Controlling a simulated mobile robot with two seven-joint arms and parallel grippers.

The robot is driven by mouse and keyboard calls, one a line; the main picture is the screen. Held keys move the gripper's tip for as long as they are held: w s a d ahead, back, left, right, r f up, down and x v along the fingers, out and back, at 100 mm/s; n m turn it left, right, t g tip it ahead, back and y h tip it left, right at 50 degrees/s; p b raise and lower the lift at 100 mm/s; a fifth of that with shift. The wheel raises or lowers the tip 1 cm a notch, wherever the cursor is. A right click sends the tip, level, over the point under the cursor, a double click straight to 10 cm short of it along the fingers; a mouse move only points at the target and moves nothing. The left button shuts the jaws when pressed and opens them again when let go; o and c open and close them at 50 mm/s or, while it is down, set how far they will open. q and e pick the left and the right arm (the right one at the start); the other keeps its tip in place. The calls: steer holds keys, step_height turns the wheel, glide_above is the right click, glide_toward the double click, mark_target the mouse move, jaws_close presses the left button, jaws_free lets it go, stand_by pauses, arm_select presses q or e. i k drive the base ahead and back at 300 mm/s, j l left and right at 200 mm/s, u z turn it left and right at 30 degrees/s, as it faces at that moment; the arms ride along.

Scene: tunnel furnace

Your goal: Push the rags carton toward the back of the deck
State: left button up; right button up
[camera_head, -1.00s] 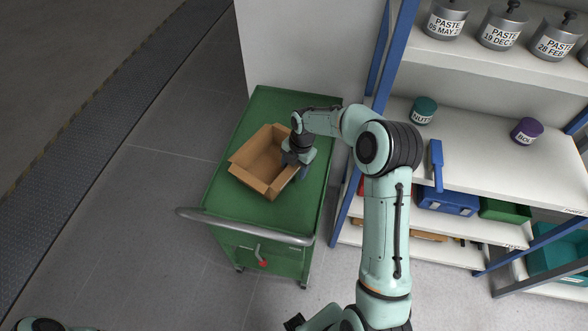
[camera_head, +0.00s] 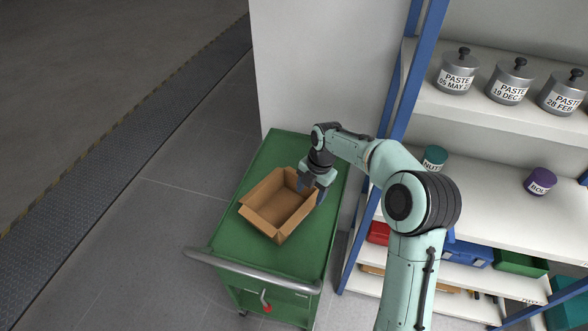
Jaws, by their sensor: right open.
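The rags carton (camera_head: 262,218) is an open brown cardboard box with its flaps up, and no label shows. It stands on the green deck (camera_head: 285,256) of a cart, turned at an angle, and looks empty. My right gripper (camera_head: 312,193) is open at the carton's right back corner. Its fingers point down by the wall there. I cannot tell whether they touch it or whether one finger is inside. My left gripper is out of view.
The cart's grey push handle (camera_head: 250,272) is at its near end. A pale panel (camera_head: 325,75) stands behind the cart. A shelf rack (camera_head: 470,190) with jars and bins stands close on the right. Bare floor lies on the left.

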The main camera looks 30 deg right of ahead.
mark_target(274, 207)
steer(key=k, duration=1)
